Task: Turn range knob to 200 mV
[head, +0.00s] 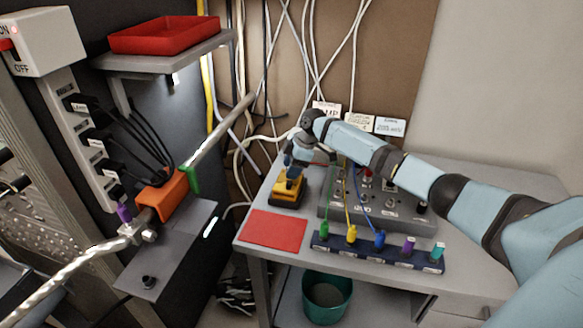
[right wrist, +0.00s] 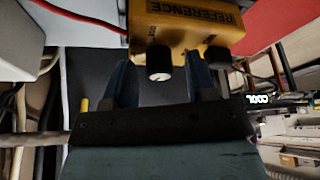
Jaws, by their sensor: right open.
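A yellow box (head: 288,190) with a dark base stands at the left of the grey table. In the right wrist view the yellow box (right wrist: 190,22) is upside down and lettered REFERENCE. A black knob (right wrist: 159,62) with a white pointer face sticks out from it. A second dark knob (right wrist: 216,56) is partly hidden behind a finger. My right gripper (right wrist: 160,68) is open, with one finger on each side of the first knob and gaps visible. In the head view my right gripper (head: 296,160) is just above the box. No range or 200 mV marking is readable.
A red mat (head: 274,230) lies in front of the box. A grey panel (head: 405,212) with cables stands to its right, behind a dark strip (head: 375,252) with coloured plugs. A green bin (head: 327,295) is below. A red tray (head: 165,34) sits on the upper-left shelf.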

